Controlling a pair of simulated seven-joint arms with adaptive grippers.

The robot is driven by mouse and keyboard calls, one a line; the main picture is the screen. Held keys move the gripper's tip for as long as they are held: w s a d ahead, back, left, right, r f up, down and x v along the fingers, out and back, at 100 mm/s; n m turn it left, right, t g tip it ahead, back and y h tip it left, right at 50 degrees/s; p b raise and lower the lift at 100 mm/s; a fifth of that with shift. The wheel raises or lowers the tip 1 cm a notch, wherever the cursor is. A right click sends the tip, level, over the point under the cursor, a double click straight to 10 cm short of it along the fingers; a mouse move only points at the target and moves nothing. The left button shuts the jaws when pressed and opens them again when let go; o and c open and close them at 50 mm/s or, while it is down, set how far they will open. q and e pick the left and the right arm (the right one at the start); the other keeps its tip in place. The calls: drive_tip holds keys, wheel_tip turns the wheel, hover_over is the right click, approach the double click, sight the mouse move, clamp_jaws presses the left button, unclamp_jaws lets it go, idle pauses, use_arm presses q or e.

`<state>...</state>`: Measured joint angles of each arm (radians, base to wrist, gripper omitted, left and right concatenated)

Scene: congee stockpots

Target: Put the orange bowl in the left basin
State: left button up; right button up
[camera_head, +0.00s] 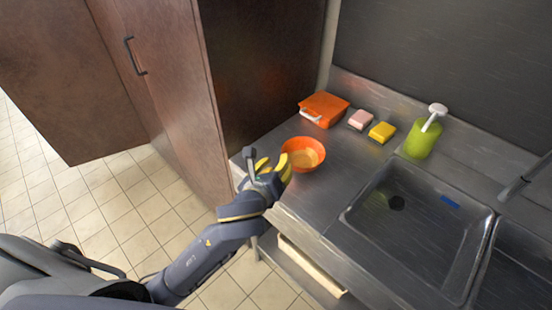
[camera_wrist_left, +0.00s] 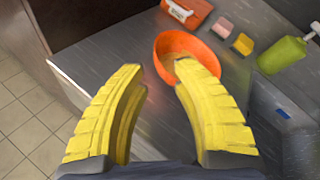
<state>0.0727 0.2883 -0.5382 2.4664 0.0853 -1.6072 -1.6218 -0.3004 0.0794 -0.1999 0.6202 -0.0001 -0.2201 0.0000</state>
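The orange bowl (camera_head: 303,153) sits upright on the steel counter, near its left end. It also shows in the left wrist view (camera_wrist_left: 183,48), just beyond the fingertips. My left gripper (camera_head: 273,166) has yellow fingers spread apart with nothing between them. It is at the front-left side of the bowl. In the left wrist view the right finger of the left gripper (camera_wrist_left: 160,72) overlaps the bowl's near rim; I cannot tell whether it touches. The left basin (camera_head: 415,225) is a steel sink to the right of the bowl, with a dark drain and a small blue item inside. My right gripper is not in view.
An orange box (camera_head: 325,107), a pink sponge (camera_head: 361,119), a yellow sponge (camera_head: 382,132) and a green soap bottle (camera_head: 422,139) stand along the back of the counter. A tall brown cabinet (camera_head: 165,85) bounds the left side. Counter between bowl and basin is clear.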

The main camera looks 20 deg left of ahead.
use_arm(q)
drive_tip(key=shift+s+r, duration=0.15)
drive_tip(key=shift+s, duration=0.35)
drive_tip(key=shift+c, duration=0.8)
